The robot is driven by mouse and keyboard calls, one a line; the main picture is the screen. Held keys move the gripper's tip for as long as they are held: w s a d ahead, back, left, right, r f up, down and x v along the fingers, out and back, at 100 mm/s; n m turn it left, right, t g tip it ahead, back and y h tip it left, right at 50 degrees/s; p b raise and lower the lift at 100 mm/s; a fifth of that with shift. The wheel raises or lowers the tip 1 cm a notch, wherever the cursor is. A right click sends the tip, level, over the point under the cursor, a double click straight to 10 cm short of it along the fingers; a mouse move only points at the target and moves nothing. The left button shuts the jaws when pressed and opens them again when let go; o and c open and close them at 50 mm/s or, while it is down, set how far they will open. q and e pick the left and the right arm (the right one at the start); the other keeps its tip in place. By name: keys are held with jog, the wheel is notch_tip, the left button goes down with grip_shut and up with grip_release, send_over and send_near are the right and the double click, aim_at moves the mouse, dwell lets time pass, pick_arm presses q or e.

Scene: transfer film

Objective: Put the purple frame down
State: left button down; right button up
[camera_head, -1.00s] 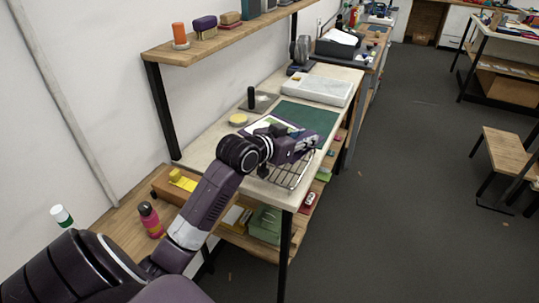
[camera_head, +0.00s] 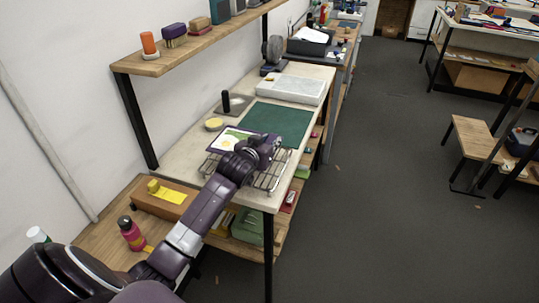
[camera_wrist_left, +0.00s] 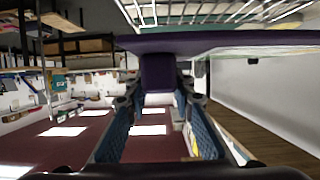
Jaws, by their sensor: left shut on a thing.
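The purple frame (camera_head: 212,148) holds a picture with white, yellow and green. In the head view it is over the left part of the wire rack (camera_head: 270,184), partly hidden by my left arm. My left gripper (camera_head: 266,145) is over the rack. In the left wrist view the gripper's blue fingers (camera_wrist_left: 158,100) are shut on a purple block at the edge of the purple frame (camera_wrist_left: 220,42). The rack's wires (camera_wrist_left: 220,12) show beyond the frame; I cannot tell whether frame and rack touch. My right gripper is not in view.
The pale bench (camera_head: 190,174) holds a green mat (camera_head: 280,122), a yellow round thing (camera_head: 214,124), a dark post on a plate (camera_head: 226,102) and a white slab (camera_head: 292,89). A wooden shelf (camera_head: 195,43) hangs above. Open floor (camera_head: 385,180) lies to the right.

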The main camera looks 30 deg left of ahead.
pick_arm(q)
notch_tip(320, 180, down, 2)
jog(key=shift+f+p, duration=0.3)
jog(key=shift+f, duration=1.95)
jog(key=c, duration=1.7)
grip_release()
jog(key=shift+o, duration=0.2)
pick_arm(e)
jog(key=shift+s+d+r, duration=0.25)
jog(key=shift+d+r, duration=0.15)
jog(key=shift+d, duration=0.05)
pick_arm(q)
jog(key=b+v, duration=0.1)
jog(key=v, duration=1.1)
jog(key=shift+b, duration=0.3)
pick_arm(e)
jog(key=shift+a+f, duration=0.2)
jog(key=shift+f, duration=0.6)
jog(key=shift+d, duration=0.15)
